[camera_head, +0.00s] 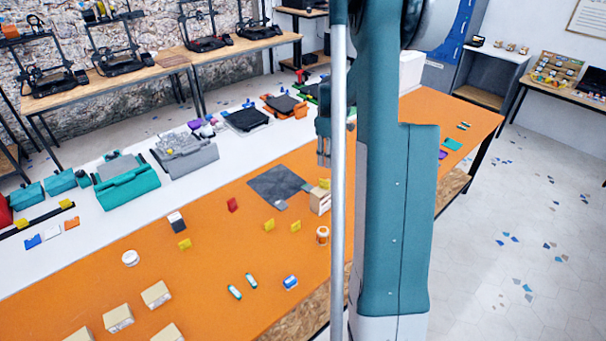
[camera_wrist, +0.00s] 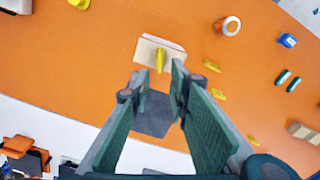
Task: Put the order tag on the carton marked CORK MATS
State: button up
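A pale carton (camera_wrist: 146,50) lies just beyond my fingertips in the wrist view. A yellow tag-like piece (camera_wrist: 160,60) is on it, and I cannot read any marking on either. In the head view the carton (camera_head: 319,204) stands beside my arm, with a yellow piece (camera_head: 324,184) at its top. My gripper (camera_wrist: 158,74) is open, with its fingers clear of the yellow piece on both sides. In the head view the gripper (camera_head: 323,140) is partly hidden by my arm. Other yellow pieces (camera_head: 268,225) stand on the orange table (camera_head: 210,270).
A dark mat (camera_head: 275,184) lies left of the carton. Several other cartons (camera_head: 157,293) sit at the table's lower left. A tape roll (camera_head: 322,236), a blue item (camera_head: 290,282), teal tubes (camera_head: 242,286) and a red piece (camera_head: 232,205) are scattered about.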

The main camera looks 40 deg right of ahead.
jog(key=s+a+r+m+t, duration=0.1)
jog(key=a+r, duration=0.4)
jog(key=a, duration=0.4)
jog(key=s+a+r+t+h, duration=0.1)
jog(key=a+r, duration=0.5)
jog(key=a, duration=0.3)
jog(key=s+a+r+m+t, duration=0.15)
jog(key=a+r, duration=0.35)
jog(key=a, duration=0.5)
jog(key=s+a+m+t, duration=0.1)
jog(key=s+a+t, duration=0.1)
jog(key=s+a, duration=0.7)
jog(key=s+a+r+m+t+y, duration=0.1)
jog(key=s+a, duration=0.8)
jog(key=a, duration=0.5)
jog(key=shift+s+t, duration=0.15)
jog(key=shift+t, duration=0.2)
jog(key=shift+o, duration=0.7)
jog(key=shift+r, duration=0.1)
